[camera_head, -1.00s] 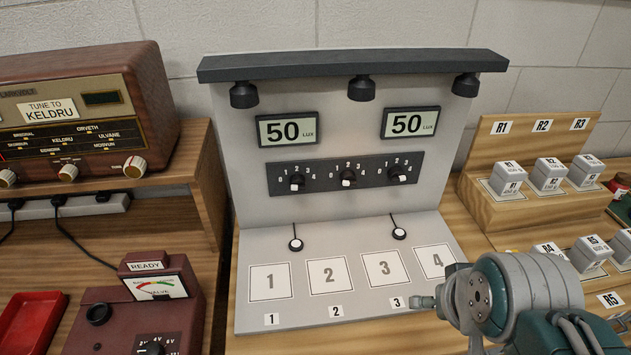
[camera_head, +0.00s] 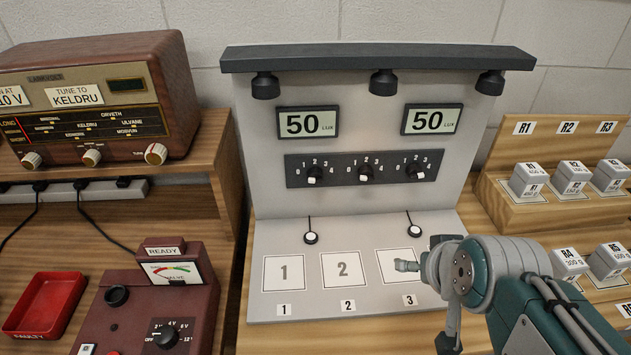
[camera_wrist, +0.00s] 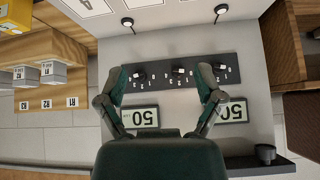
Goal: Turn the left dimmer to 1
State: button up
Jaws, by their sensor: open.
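The left dimmer (camera_head: 314,175) is a small dark knob with a white mark, at the left end of the dark dimmer strip (camera_head: 340,179). I cannot clearly read its setting. Upside down in the wrist view, the left dimmer (camera_wrist: 218,67) is the rightmost knob. The middle dimmer (camera_head: 365,174) and right dimmer (camera_head: 414,171) sit beside it. Both lux displays, left (camera_head: 308,122) and right (camera_head: 432,119), read 50. My gripper (camera_wrist: 161,78) is open and empty, its fingers spread in front of the strip, apart from the knobs as far as I can see.
A dark hood with lamps (camera_head: 382,83) overhangs the panel. Two round sensors on cords (camera_head: 310,238) lie on its base among numbered squares. A radio (camera_head: 100,100) and a maroon meter box (camera_head: 150,310) stand left. Labelled weights (camera_head: 570,175) stand right.

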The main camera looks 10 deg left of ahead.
jog(key=w+a+f+n+t+y, duration=0.1)
jog(key=w+a+f+t+y, duration=0.2)
jog(key=w+a, duration=0.8)
jog(key=n+t+h, duration=0.1)
jog(key=t+h, duration=0.1)
jog(key=t, duration=0.5)
send_near(315, 183)
jog(key=shift+t, duration=0.3)
jog(key=w, duration=0.3)
jog(key=w+a, duration=0.1)
jog(key=w, duration=0.6)
jog(key=shift+w+a+f, duration=0.1)
jog(key=shift+a+f, duration=0.1)
jog(key=shift+f, duration=0.05)
jog(key=c, duration=1.1)
